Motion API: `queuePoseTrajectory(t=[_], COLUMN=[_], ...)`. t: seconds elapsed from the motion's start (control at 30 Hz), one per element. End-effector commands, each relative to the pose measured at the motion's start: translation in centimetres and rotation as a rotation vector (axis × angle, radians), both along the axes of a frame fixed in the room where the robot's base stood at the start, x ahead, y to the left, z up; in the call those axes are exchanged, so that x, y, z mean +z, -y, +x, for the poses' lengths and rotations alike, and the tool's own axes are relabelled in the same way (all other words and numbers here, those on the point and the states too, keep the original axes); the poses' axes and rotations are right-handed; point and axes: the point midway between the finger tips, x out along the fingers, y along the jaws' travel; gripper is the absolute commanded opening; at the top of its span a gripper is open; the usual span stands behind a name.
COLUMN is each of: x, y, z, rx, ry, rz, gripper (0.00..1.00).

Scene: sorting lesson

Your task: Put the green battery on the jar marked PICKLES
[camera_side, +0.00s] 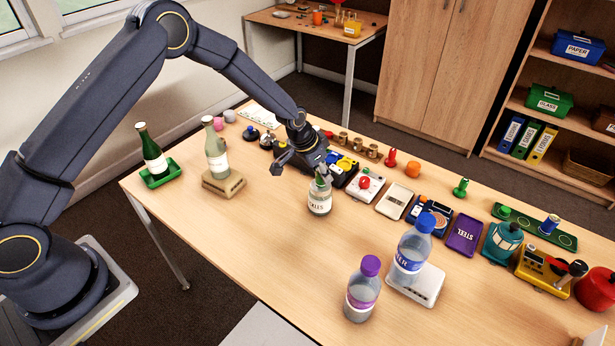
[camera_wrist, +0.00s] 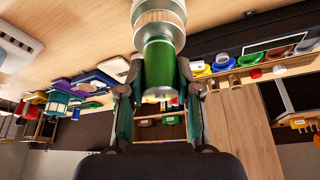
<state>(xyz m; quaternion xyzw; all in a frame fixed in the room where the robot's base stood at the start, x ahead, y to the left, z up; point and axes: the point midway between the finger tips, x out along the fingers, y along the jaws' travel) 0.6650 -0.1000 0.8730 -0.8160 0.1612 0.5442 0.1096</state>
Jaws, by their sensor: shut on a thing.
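The jar (camera_side: 319,203) stands upright near the middle of the table, with a pale label of which only the last letters can be read. The green battery (camera_wrist: 160,62) is a green cylinder between my fingers in the wrist view; a little green of it (camera_side: 320,181) shows above the jar in the side view. My gripper (camera_side: 316,172) is shut on the battery, right over the jar's top. In the wrist view the jar (camera_wrist: 158,14) lines up with the battery's far end. I cannot tell whether they touch.
A purple-capped bottle (camera_side: 362,290) and a blue-capped bottle (camera_side: 411,250) stand at front right. A row of devices, including a purple STEEL tray (camera_side: 464,235), runs behind the jar. A pale bottle (camera_side: 216,150) stands left on a block. The table (camera_side: 250,225) is clear left of the jar.

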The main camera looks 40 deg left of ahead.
Motion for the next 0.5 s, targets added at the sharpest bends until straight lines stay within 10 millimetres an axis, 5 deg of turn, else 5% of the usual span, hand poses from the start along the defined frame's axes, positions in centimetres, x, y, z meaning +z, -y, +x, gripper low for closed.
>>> queuePoseTrajectory(t=[0.07, 0.1, 0.33, 0.5], x=[-0.24, -0.34, -0.28, -0.27], y=[0.00, 0.00, -0.01, -0.01], z=[-0.01, -0.03, -0.03, -0.03], rx=[0.000, 0.000, 0.000, 0.001], ry=[-0.001, -0.001, -0.001, -0.001], rz=[0.000, 0.000, 0.000, 0.000], gripper=[0.00, 0.34, 0.58, 0.58])
